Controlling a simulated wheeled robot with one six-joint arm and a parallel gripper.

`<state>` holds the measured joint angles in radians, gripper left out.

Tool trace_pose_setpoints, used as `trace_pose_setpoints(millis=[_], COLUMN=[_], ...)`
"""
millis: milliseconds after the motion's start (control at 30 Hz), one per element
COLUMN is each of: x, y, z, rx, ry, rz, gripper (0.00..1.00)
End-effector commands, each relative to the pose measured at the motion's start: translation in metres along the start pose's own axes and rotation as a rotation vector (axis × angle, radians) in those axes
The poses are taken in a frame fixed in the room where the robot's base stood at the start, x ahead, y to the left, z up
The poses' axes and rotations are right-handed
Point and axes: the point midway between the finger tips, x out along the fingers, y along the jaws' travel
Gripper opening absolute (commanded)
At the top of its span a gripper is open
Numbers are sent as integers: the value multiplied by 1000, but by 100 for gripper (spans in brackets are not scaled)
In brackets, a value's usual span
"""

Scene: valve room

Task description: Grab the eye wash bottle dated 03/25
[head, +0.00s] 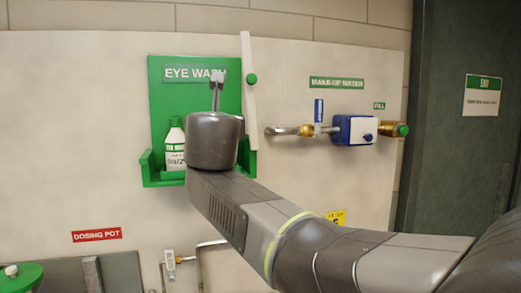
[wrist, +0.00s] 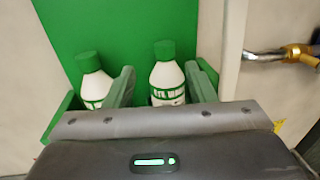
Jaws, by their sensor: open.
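Two white eye wash bottles with green caps stand upright in a green wall holder (head: 165,183). The left bottle (head: 175,145) has a label date that seems to start 09/2, its end unclear; it also shows in the wrist view (wrist: 92,82). The right bottle (wrist: 167,76) is hidden behind my gripper (head: 218,76) in the head view, and its date is unreadable in the wrist view. My gripper is open and empty. In the wrist view its fingers (wrist: 158,69) appear either side of the right bottle; I cannot tell whether they reach around it.
The holder's side walls and the neighbouring bottle leave little room around the right bottle. A white bar (head: 249,95) stands at the holder's right. Further right is a pipe with a blue and white valve (head: 354,130). A grey door (head: 455,190) is at far right.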

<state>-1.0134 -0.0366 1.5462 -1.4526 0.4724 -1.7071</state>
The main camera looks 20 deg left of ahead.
Motion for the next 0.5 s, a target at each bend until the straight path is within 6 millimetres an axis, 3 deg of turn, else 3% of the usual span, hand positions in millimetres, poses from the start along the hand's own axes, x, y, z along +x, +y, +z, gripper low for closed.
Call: trace_pose_setpoints(millis=[100, 367, 500], x=[20, 38, 59], y=[-1, -2, -6], z=[0, 0, -1], rx=[1, 1, 3], ry=[2, 1, 3], rz=[-2, -2, -3], gripper=[50, 50, 50])
